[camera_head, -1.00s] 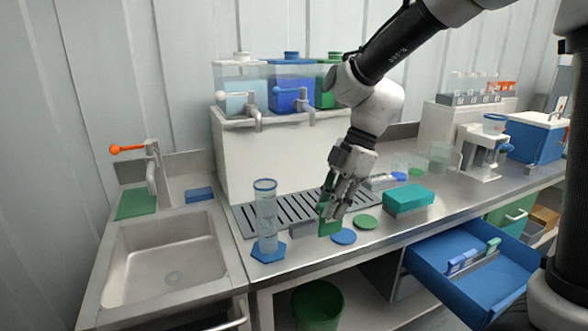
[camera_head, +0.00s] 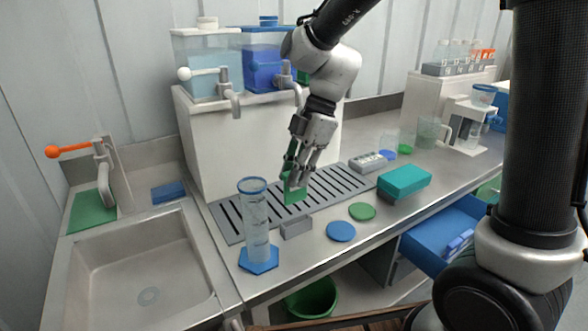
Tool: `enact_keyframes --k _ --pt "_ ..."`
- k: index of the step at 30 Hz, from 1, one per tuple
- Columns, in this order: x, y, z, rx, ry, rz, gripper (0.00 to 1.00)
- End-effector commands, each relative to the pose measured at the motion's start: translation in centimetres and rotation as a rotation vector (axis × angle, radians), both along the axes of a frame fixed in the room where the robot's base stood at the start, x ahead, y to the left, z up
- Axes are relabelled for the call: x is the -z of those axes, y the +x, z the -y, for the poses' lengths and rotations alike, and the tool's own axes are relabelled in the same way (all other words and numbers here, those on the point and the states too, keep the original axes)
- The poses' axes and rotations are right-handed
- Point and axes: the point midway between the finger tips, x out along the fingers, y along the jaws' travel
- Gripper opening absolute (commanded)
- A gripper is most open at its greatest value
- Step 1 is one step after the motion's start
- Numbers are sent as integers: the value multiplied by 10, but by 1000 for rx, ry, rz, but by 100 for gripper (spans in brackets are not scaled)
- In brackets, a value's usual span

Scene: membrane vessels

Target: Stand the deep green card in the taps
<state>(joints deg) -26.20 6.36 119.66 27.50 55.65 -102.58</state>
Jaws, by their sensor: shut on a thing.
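My gripper (camera_head: 301,178) points down over the slotted drip grate (camera_head: 232,222) and is shut on a deep green card (camera_head: 294,196). The card is roughly upright, and the fingers hide part of it. Its lower edge appears close to the grate; I cannot tell if it touches. The taps stand behind on a white dispenser (camera_head: 203,147): one grey tap with a white knob (camera_head: 226,92) is clear, and another tap (camera_head: 286,80) is partly hidden by my arm. A small grey block (camera_head: 296,227) sits at the grate's front edge, in front of the card.
A clear cylinder on a blue hexagonal base (camera_head: 258,264) stands left of the block. A blue disc (camera_head: 341,231), a green disc (camera_head: 362,211) and a teal box (camera_head: 404,182) lie to the right. The sink (camera_head: 145,265) is at left. A blue drawer (camera_head: 440,240) is open below the counter.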

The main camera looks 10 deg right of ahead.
Motion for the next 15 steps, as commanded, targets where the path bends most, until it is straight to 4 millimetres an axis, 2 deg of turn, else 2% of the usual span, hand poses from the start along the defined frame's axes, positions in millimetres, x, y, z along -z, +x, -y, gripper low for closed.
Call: enact_keyframes --k 15 --pt "34 0 0 1 -1 -3 0"
